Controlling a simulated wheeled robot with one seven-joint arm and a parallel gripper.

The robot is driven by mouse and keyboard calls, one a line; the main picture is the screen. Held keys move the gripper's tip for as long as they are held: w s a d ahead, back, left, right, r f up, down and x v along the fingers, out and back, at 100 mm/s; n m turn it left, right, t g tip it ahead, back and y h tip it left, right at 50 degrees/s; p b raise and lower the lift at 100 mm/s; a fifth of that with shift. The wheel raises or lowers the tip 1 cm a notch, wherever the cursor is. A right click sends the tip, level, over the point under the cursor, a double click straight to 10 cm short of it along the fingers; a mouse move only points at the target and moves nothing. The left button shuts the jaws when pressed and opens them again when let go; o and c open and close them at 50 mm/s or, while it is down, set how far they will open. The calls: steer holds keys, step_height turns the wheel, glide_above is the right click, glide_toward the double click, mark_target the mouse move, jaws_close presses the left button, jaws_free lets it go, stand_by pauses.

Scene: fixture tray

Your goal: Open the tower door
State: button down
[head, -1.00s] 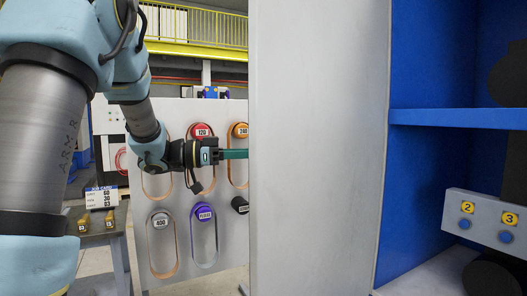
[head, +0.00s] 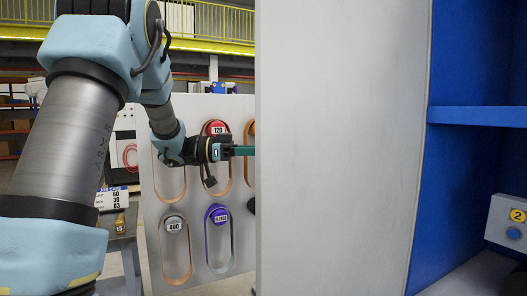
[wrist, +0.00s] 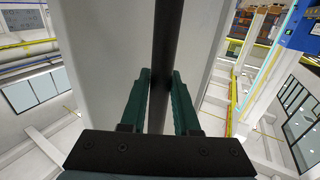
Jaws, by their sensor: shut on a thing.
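The tower door (head: 340,150) is a large pale grey panel, seen in the head view standing open in front of me. The blue interior of the tower (head: 470,200) shows to its right. My gripper (head: 240,151) reaches the door's left edge from the left, and its fingertips are hidden behind the panel. In the wrist view, the green fingers of my gripper (wrist: 161,105) are closed around a long dark bar handle (wrist: 168,40). The bar runs along the pale door face (wrist: 110,50).
A pale board (head: 160,245) with several slotted knobs stands behind my arm. A small table (head: 120,240) with a sign is at the lower left. A blue shelf (head: 480,116) and a grey block with a yellow number 2 (head: 508,225) are inside the tower.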

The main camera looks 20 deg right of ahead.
steer(key=c, duration=0.9)
jaws_free()
steer(key=shift+s+d, duration=0.1)
steer(key=shift+d, duration=0.15)
steer(key=shift+o, duration=1.2)
steer(key=shift+a, duration=0.1)
steer(key=b+v, duration=0.4)
steer(key=v, duration=0.7)
